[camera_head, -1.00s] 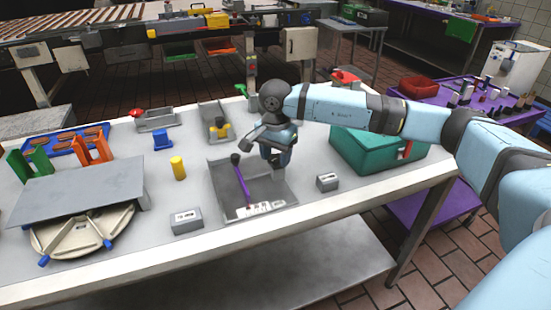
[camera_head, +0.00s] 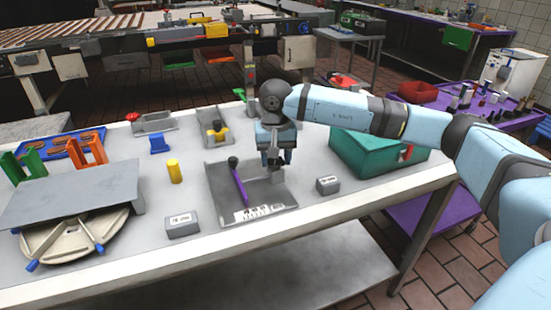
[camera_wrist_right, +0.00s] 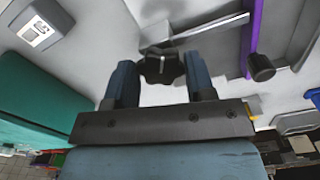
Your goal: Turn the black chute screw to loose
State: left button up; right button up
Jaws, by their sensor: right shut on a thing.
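The black chute screw (camera_wrist_right: 162,67) is a dark lobed knob. In the right wrist view it sits between the two blue fingers of my right gripper (camera_wrist_right: 160,82), which is shut on it. In the head view my right gripper (camera_head: 274,163) points down over the right part of a grey metal tray (camera_head: 218,195); the screw is hidden there by the gripper. A purple strip (camera_head: 240,187) with a black round knob (camera_head: 233,161) at its end lies in the tray, left of the gripper. My left gripper is not in view.
Small grey labelled blocks (camera_head: 182,225) and (camera_head: 328,185) stand beside the tray. A teal box (camera_head: 375,152) is close on the right. A yellow cylinder (camera_head: 174,171) and a round cream dish (camera_head: 75,237) under a grey plate are on the left.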

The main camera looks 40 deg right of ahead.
aim_at(276, 161)
dwell(0.4)
jog(key=o, duration=0.9)
jog(key=shift+r, duration=0.1)
pick_arm(q)
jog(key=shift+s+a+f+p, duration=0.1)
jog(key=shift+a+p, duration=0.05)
jog(key=shift+p, duration=0.55)
pick_arm(e)
jog(key=shift+r, duration=6.8)
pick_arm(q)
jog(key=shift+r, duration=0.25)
pick_arm(e)
jog(key=shift+f, duration=0.1)
